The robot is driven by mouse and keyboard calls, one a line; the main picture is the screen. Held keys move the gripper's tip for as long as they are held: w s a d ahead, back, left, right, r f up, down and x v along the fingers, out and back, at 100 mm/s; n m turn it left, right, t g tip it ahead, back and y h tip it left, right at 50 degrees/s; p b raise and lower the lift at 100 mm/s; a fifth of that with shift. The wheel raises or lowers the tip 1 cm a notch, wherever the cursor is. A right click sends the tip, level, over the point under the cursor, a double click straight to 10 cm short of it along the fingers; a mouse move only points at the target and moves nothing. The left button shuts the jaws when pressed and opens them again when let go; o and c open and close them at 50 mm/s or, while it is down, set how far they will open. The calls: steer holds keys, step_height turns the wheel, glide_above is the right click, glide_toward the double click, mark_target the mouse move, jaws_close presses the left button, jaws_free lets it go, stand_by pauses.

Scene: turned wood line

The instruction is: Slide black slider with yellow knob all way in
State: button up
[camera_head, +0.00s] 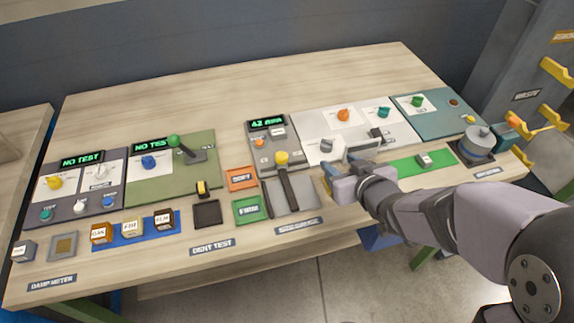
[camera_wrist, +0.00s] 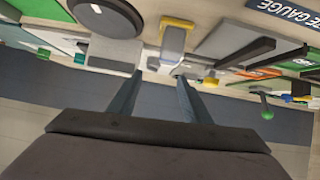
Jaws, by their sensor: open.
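The black slider (camera_head: 288,187) runs front to back along the left part of a grey plate (camera_head: 305,195). Its yellow knob (camera_head: 281,157) stands at the far end, near the 42 mm display panel (camera_head: 267,132). The wrist view, which is upside down, shows the slider (camera_wrist: 245,52) and its knob (camera_wrist: 210,81) right of the fingers. My gripper (camera_head: 332,175) is open, to the right of the slider and apart from it. In the wrist view, a grey piece with a yellow edge (camera_wrist: 176,24) shows beyond the fingertips; I cannot tell whether they touch it.
A white panel (camera_head: 315,125) with knobs and a light handle lies behind my gripper. A green strip (camera_head: 405,165) and a round grey piece (camera_head: 478,141) are to the right. Left of the plate are the orange SOFT tray (camera_head: 241,179) and green FIRM tray (camera_head: 249,209).

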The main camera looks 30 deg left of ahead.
mark_target(283, 157)
steer(key=s+a+n+y, duration=0.1)
steer(key=s+a, duration=0.1)
steer(key=s+a+g+y, duration=0.1)
steer(key=s+a, duration=0.1)
steer(key=a, duration=0.1)
steer(key=s+a+n+y, duration=0.1)
steer(key=s+a, duration=0.1)
steer(key=shift+s+a+r+n+g+y, duration=0.15)
steer(key=shift+s+a+n+g+y, duration=0.05)
steer(key=shift+n+g+y, duration=0.1)
steer(key=shift+p+x, duration=0.6)
steer(key=shift+x, duration=3.05)
